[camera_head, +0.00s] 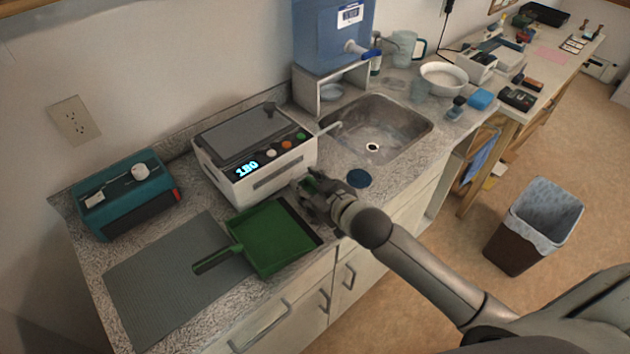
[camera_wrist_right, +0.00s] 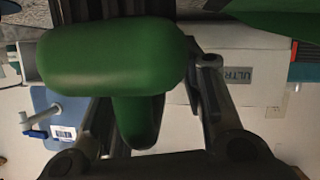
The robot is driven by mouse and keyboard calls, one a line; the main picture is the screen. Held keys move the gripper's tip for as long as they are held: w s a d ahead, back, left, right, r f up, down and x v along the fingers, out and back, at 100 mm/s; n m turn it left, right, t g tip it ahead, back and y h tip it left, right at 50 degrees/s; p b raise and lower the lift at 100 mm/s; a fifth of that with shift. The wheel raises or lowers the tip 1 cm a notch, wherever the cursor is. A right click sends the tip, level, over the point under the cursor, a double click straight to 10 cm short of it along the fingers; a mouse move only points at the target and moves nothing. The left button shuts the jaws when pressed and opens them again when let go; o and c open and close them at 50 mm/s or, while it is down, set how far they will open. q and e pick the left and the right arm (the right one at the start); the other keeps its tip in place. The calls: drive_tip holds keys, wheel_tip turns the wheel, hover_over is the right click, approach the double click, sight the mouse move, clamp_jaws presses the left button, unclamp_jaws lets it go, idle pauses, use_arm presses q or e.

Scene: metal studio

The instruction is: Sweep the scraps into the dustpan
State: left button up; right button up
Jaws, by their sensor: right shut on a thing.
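The green dustpan (camera_head: 268,238) lies on the counter at the front, its handle toward the left over a grey ribbed mat. My right gripper (camera_head: 318,195) is just right of the dustpan, close to the white device. It is shut on a green brush (camera_wrist_right: 110,58), whose rounded body and handle fill much of the right wrist view. Dark bristles show at that view's top edge. In the head view the brush is mostly hidden by the gripper. Part of the dustpan also shows at the wrist view's top right (camera_wrist_right: 275,18). I cannot make out any scraps. My left gripper is out of view.
A white device with a lit display (camera_head: 255,160) stands behind the dustpan. A teal box (camera_head: 125,195) is at the left, on the counter by the grey mat (camera_head: 165,285). A sink (camera_head: 385,125) and a dark blue round lid (camera_head: 359,178) lie to the right.

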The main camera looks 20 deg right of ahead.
drive_tip(key=shift+s+a+b, duration=0.2)
drive_tip(key=shift+s+a, duration=0.1)
drive_tip(key=shift+a, duration=0.6)
drive_tip(key=shift+s+a+b, duration=0.15)
drive_tip(key=shift+s+a, duration=0.1)
drive_tip(key=shift+a, duration=0.85)
clamp_jaws()
drive_tip(key=shift+c, duration=1.1)
unclamp_jaws()
drive_tip(key=shift+s+a+r, duration=0.1)
drive_tip(key=shift+s+a, duration=0.1)
drive_tip(key=shift+a, duration=0.15)
drive_tip(key=shift+s+a+p, duration=0.1)
drive_tip(key=shift+s+a, duration=0.15)
drive_tip(key=shift+a, duration=0.5)
drive_tip(key=shift+s+a+p, duration=0.1)
drive_tip(key=shift+s+a, duration=0.15)
drive_tip(key=shift+a, duration=0.55)
drive_tip(key=shift+s+a+p, duration=0.1)
drive_tip(key=shift+s+a, duration=0.15)
drive_tip(key=shift+a, duration=0.5)
clamp_jaws()
drive_tip(key=shift+a+r, duration=0.1)
drive_tip(key=shift+a, duration=0.1)
drive_tip(key=shift+d+r+p, duration=0.15)
drive_tip(key=shift+r+p, duration=2.6)
drive_tip(key=shift+p, duration=0.15)
drive_tip(key=shift+w, duration=0.1)
